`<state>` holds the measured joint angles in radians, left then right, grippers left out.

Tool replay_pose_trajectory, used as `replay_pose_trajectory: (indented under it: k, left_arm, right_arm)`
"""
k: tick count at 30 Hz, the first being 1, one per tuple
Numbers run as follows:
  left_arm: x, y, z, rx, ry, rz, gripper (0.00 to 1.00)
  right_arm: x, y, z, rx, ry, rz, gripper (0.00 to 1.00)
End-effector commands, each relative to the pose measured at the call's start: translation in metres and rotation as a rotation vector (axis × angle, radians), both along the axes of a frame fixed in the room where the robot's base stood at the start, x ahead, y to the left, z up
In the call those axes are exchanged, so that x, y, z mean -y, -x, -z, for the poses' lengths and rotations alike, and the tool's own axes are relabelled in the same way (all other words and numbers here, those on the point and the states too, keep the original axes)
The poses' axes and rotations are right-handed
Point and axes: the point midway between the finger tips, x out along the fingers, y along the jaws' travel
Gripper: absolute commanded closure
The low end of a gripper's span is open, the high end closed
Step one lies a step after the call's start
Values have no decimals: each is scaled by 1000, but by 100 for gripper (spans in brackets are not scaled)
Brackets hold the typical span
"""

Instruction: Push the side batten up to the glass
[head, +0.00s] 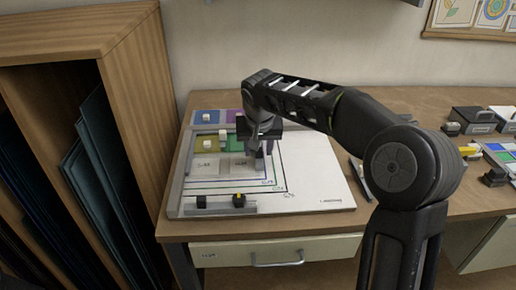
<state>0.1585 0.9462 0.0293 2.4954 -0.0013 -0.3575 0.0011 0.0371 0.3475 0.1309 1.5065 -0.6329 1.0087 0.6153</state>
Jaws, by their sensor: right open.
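A white layout board (315,185) with nested printed outlines lies on the workbench. Greyish glass panes (205,166) and a green pane (213,141) lie on its left part, with small pale knobs on them. A grey bar (225,209) with two black blocks lies along the board's front edge. A grey strip (181,178) runs along the left edge. I cannot tell for sure which bar is the side batten. My right gripper (260,149) is open, pointing down over the right side of the panes. It hides part of them, and contact is unclear. My left gripper is not in view.
Blue and purple panes lie behind the board, partly hidden by my right arm. A dark pen-like tool (361,180) lies at the board's right edge. Black boxes (473,120) and a tray of coloured pieces stand farther right. A wooden rack (140,100) stands close on the left.

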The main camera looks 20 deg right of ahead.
Motion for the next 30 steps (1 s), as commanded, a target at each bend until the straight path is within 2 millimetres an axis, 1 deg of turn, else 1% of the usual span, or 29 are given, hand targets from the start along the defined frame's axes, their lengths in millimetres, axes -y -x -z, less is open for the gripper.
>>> replay_pose_trajectory:
  k: [5,8,15,19,23,30]
  left_arm:
    - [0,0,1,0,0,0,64]
    - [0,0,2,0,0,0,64]
    - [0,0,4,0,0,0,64]
    - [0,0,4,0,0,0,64]
    - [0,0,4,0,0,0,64]
    - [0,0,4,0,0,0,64]
  right_arm:
    - [-1,2,-6,1,0,0,58]
    - [-2,6,-17,3,0,0,58]
    - [-8,20,-53,4,0,-2,58]
    - [-9,26,-67,2,0,-1,58]
    - [-10,28,-72,1,0,-1,58]
    - [-10,28,-72,0,-1,-1,58]
